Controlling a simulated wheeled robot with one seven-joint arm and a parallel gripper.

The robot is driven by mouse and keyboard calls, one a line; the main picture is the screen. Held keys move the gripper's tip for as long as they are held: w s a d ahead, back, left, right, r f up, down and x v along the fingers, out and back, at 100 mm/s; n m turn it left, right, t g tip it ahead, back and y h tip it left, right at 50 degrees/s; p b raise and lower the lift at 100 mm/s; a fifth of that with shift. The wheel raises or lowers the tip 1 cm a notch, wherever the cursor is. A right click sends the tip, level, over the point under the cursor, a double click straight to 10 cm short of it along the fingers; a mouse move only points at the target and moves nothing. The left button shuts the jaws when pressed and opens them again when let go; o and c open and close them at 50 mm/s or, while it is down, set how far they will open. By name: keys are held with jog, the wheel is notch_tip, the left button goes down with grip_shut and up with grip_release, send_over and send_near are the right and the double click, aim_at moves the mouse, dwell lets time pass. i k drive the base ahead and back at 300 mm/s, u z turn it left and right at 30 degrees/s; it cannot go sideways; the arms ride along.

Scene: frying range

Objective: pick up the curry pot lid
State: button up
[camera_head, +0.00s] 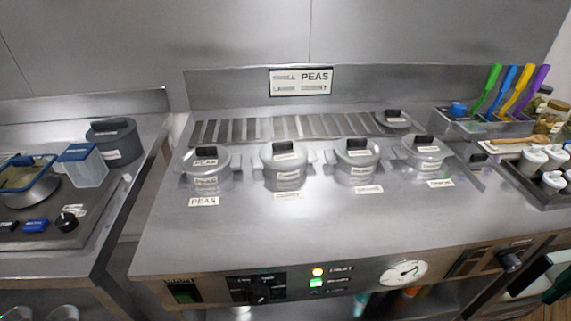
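Several lidded steel pots sit in a row in the steel counter, each lid with a black handle. The leftmost pot (207,184) is labelled PEAS. The second pot's label is blurred but may read CURRY; its lid (270,158) is grey, round and seated on the pot (284,180). The third lid (345,155) and the fourth lid (413,153) are also seated, and their labels are too small to read surely. My gripper is not in view.
A loose grey lid (393,122) lies at the back right by a slatted grille (280,127). Coloured-handled utensils stand in a steel holder (482,128) at right. A separate counter at left holds a dark pot (112,142) and clear tub (86,168). The counter front (300,235) is clear.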

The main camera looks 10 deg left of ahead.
aim_at(284, 153)
jog(key=k, duration=1.3)
jog(key=u, duration=0.45)
jog(key=i, duration=0.85)
jog(key=u, duration=0.4)
jog(key=i, duration=0.85)
jog(key=z, duration=0.2)
